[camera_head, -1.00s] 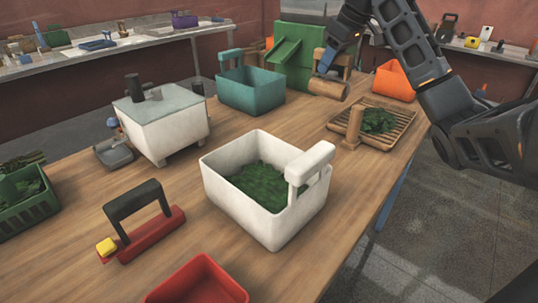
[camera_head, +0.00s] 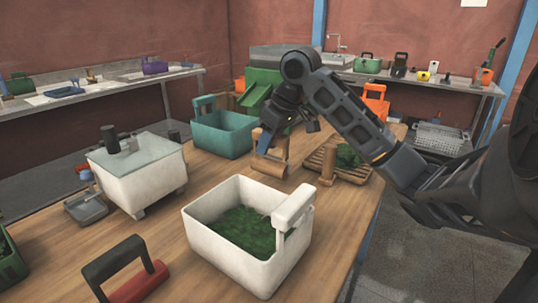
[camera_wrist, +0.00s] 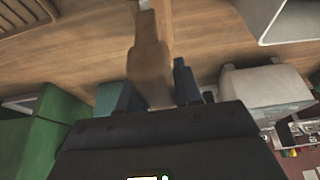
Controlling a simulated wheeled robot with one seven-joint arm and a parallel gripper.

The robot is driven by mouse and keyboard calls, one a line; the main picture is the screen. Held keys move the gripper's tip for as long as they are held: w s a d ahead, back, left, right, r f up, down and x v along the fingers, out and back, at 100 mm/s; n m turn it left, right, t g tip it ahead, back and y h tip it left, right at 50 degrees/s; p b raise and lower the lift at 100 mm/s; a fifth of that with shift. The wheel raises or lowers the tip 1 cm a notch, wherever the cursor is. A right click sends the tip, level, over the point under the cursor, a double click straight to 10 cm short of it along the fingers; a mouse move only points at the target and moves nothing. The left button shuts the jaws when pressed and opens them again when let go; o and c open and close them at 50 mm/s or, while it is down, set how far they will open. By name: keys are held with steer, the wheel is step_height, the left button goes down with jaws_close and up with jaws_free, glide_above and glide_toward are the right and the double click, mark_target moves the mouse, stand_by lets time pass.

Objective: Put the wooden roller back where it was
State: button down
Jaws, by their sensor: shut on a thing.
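The wooden roller (camera_head: 268,167) has a short pale cylinder and a wooden handle. It is beyond the white bin and just left of the slatted tray, low over the table or on it; I cannot tell whether it touches. My gripper (camera_head: 268,141) is shut on its handle from above. In the wrist view the roller's wood (camera_wrist: 150,62) runs between my two dark blue fingers (camera_wrist: 152,90). The gripped part of the handle is partly hidden by the fingers.
The white bin (camera_head: 197,222) with green leaves stands in front. The teal crate (camera_head: 212,145) is left of the roller. The slatted wooden tray (camera_head: 350,178) with leaves is close on its right. A green machine (camera_head: 257,95) and an orange container (camera_head: 376,106) stand behind.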

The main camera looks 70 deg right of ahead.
mark_target(269, 154)
steer(key=shift+f, duration=1.95)
steer(key=shift+f, duration=0.1)
steer(key=c, duration=0.8)
jaws_free()
steer(key=v, duration=1.2)
